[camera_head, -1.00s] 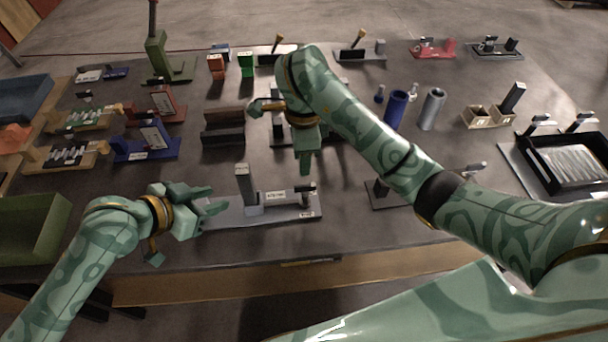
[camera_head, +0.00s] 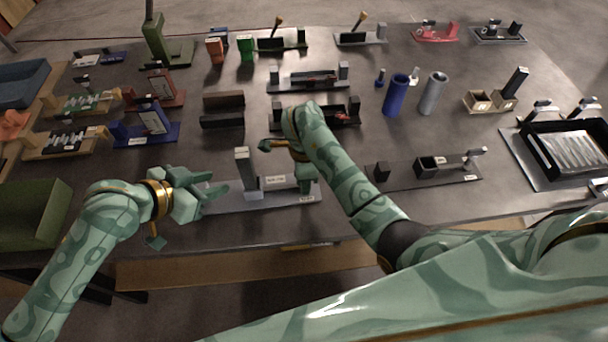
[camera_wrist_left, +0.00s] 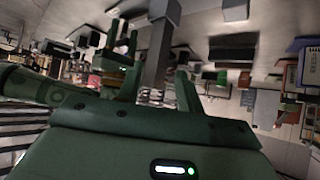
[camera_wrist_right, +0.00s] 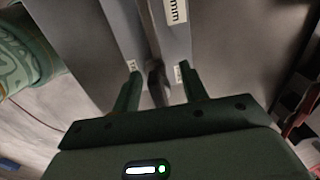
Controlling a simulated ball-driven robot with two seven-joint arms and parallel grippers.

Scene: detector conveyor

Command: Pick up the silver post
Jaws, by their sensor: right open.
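A silver post (camera_head: 242,165) stands upright on the left part of a long grey base (camera_head: 268,197) near the table's front. My left gripper (camera_head: 222,192) is open just left of the post; the left wrist view shows the post (camera_wrist_left: 158,55) beyond and between the parted fingers (camera_wrist_left: 158,85). My right gripper (camera_head: 305,188) is over the right end of the base and hides much of it. In the right wrist view its open fingers (camera_wrist_right: 160,92) straddle a small dark upright piece (camera_wrist_right: 156,82); contact cannot be told.
A dark fixture (camera_head: 430,172) lies right of the base. A blue cylinder (camera_head: 396,96) and a grey cylinder (camera_head: 430,95) stand behind. A green bin (camera_head: 35,215) is at the left, and a black tray (camera_head: 570,155) at the right. Fixtures crowd the rear table.

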